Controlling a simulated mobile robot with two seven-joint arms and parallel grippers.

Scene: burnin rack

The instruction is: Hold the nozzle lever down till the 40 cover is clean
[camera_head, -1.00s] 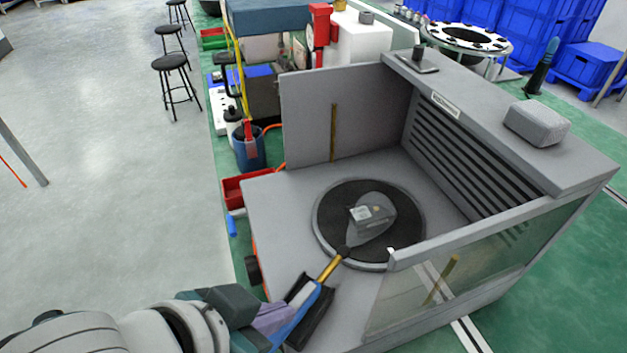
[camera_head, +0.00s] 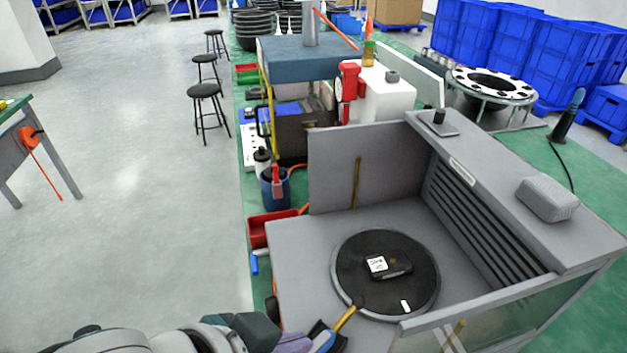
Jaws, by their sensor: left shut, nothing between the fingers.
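The cover (camera_head: 398,266), a dark grey box-like piece with a white label, lies on the round black turntable (camera_head: 365,245) inside the grey open-topped booth. Its number is too small to read. The nozzle (camera_head: 345,318), a brass tube with a black tip, points from the booth's near side toward the turntable. No spray shows at its tip. My left gripper (camera_head: 326,338) is at the bottom edge, shut and empty, beside the rear end of the nozzle. I cannot make out the lever or whether the gripper touches it. My right gripper is not in view.
The grey booth has a back panel (camera_head: 335,165), a slatted right wall (camera_head: 480,225) and a clear front pane (camera_head: 500,325). A grey block (camera_head: 547,198) sits on its top ledge. A red bin (camera_head: 270,230) and blue bucket (camera_head: 274,190) stand left of it.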

